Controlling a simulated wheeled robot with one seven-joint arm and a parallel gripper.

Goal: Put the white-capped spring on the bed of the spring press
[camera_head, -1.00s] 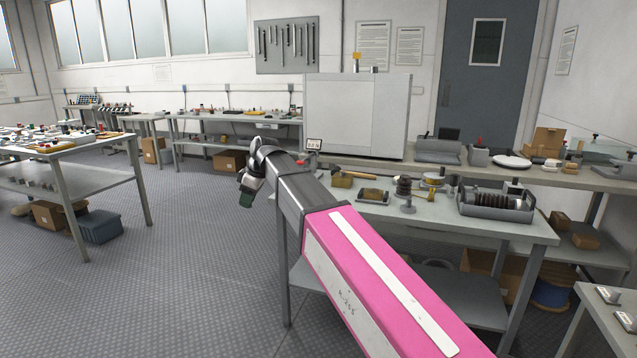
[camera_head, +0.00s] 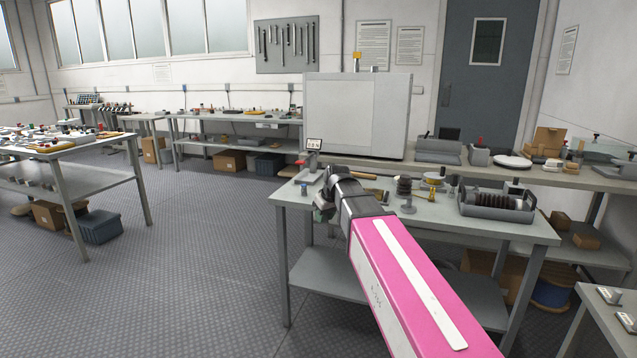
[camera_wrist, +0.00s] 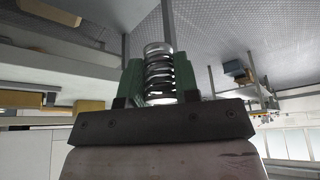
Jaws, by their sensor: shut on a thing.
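In the wrist view the spring (camera_wrist: 159,72) is a dark metal coil held between the green fingers of my gripper (camera_wrist: 160,82). A pale patch shows at its end nearest the palm. In the head view my gripper (camera_head: 322,208) is at the left front of the middle table, largely hidden behind my arm, and the spring cannot be made out. What looks like the spring press (camera_head: 308,168), a grey stand with a red part and a small readout above, stands at the table's back left corner. Its bed is only partly visible.
A large grey cabinet (camera_head: 356,115) stands behind. The floor to the left is open.

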